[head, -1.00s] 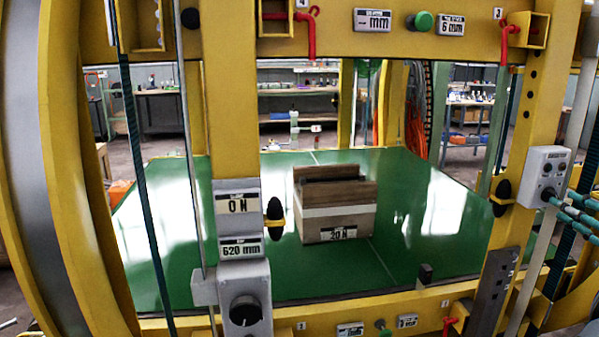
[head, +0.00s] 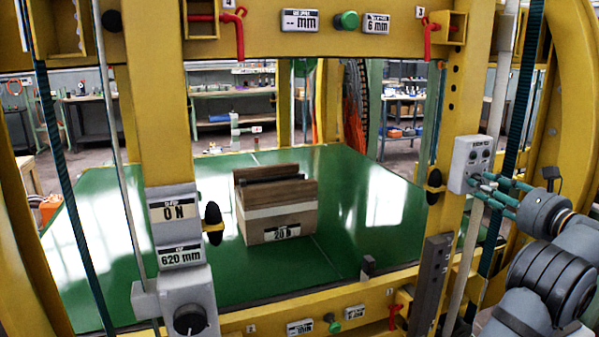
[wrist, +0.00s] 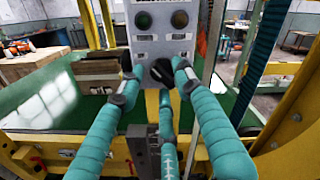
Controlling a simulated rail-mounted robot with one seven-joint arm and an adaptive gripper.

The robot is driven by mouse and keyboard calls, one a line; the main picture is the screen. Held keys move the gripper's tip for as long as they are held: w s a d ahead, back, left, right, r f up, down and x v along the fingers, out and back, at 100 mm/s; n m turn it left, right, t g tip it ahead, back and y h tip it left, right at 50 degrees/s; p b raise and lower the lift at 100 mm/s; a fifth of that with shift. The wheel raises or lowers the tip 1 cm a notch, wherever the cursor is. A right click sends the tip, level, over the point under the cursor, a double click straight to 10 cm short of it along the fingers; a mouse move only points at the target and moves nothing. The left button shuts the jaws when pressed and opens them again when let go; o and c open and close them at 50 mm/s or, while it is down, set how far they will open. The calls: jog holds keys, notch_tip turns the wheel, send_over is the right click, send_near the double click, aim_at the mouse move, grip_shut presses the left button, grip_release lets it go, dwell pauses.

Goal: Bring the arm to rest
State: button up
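My gripper (head: 478,184) has several teal padded fingers and is at the front of a grey control box (head: 460,158) on the right post of the yellow frame. In the wrist view the box (wrist: 160,40) carries two round buttons and a black knob (wrist: 160,72) below them. The teal fingers of my gripper (wrist: 158,82) are spread apart, with their tips around the knob. I cannot tell whether any fingertip touches it. No object is held between the fingers. My arm comes in from the right edge of the head view.
A yellow frame (head: 160,90) surrounds a green table (head: 340,200). A display reads 0 N (head: 172,212), another 620 mm (head: 181,256). A red hook (head: 434,38) and cables hang near the right post.

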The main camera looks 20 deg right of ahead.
jog(key=shift+r+m+p, duration=0.45)
jog(key=shift+m+p, duration=0.25)
jog(key=shift+p, duration=0.25)
jog(key=m+p, duration=0.2)
jog(key=p, duration=0.1)
jog(key=shift+s+r, duration=0.1)
jog(key=shift+s, duration=0.1)
jog(key=shift+w+m+p, duration=0.15)
jog(key=shift+m+p, duration=1.05)
jog(key=shift+p, duration=0.05)
jog(key=m+p, duration=0.3)
jog(key=p, duration=0.1)
jog(key=m+p, duration=0.2)
jog(key=p, duration=0.1)
jog(key=shift+m, duration=0.4)
jog(key=shift+f+m+p, duration=0.25)
jog(key=shift+m+p, duration=0.45)
jog(key=shift+p, duration=0.05)
